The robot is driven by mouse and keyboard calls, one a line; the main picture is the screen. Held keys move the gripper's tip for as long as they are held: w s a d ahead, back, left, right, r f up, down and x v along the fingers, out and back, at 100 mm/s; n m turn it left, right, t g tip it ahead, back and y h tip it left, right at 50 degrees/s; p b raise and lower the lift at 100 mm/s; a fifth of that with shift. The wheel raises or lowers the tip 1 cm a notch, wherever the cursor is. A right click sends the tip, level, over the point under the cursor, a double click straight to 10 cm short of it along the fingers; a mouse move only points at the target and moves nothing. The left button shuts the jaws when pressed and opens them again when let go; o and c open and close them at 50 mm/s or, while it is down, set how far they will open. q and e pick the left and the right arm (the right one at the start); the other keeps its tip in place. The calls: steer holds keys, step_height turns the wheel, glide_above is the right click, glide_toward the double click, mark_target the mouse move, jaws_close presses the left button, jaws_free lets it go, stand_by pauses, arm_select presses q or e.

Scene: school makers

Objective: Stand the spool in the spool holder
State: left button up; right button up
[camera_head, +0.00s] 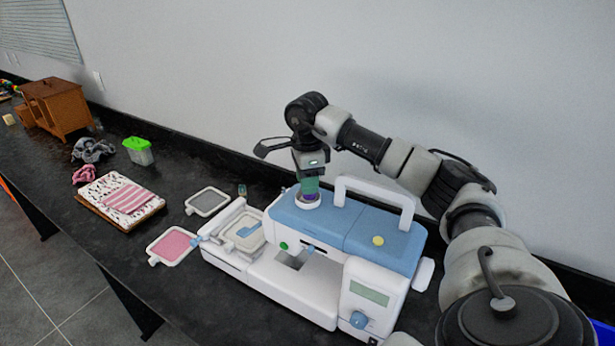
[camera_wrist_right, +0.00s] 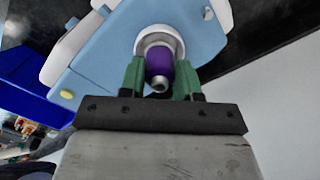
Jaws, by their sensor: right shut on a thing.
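The purple spool (camera_head: 308,197) is upright on top of the blue and white sewing machine (camera_head: 350,232). Its lower end is at the white round spool holder (camera_head: 307,204); I cannot tell whether it is fully seated. My right gripper (camera_head: 309,188) points down from above, its green fingers shut on the spool. In the right wrist view the spool (camera_wrist_right: 158,66) lies between the fingertips (camera_wrist_right: 160,75), with the white ring of the holder (camera_wrist_right: 178,44) around its far end. My left gripper is not in view.
The machine's white carry handle (camera_head: 375,188) rises close to the right of the gripper. Embroidery hoops (camera_head: 172,246) and folded fabric (camera_head: 128,200) lie to the left. A green-lidded box (camera_head: 138,150) and a wooden cabinet (camera_head: 57,106) stand farther left. The wall is close behind.

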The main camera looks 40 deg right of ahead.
steer(key=o, duration=0.9)
steer(key=shift+r, duration=0.1)
steer(key=shift+r, duration=0.2)
step_height(320, 180, up, 7)
steer(key=shift+f+b, duration=0.15)
steer(key=shift+b, duration=0.85)
step_height(320, 180, up, 5)
steer(key=shift+f+p, duration=0.1)
steer(key=shift+p, duration=0.7)
steer(key=shift+a+f, duration=0.1)
